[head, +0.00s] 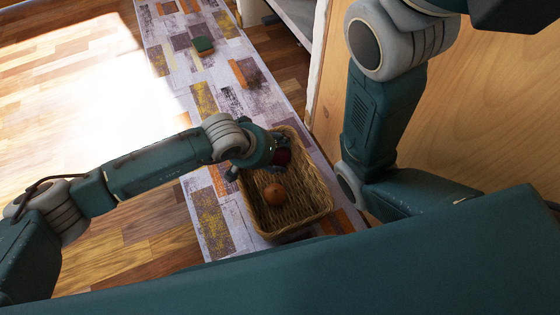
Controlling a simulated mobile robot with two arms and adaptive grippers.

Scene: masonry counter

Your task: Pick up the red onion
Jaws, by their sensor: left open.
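The red onion (282,156) is a dark red, rounded shape at the far end of a wicker basket (318,200), partly covered by my left gripper. My left gripper (270,160) reaches over the basket's far left part, right beside the red onion. It is open; its fingertips are mostly hidden by the wrist, so I cannot tell whether they touch the onion. My right arm shows at the right, but its gripper is out of view.
The basket stands on a long patterned counter (215,95). A small green block (203,45) lies farther along it. A wooden panel (470,120) rises at the right.

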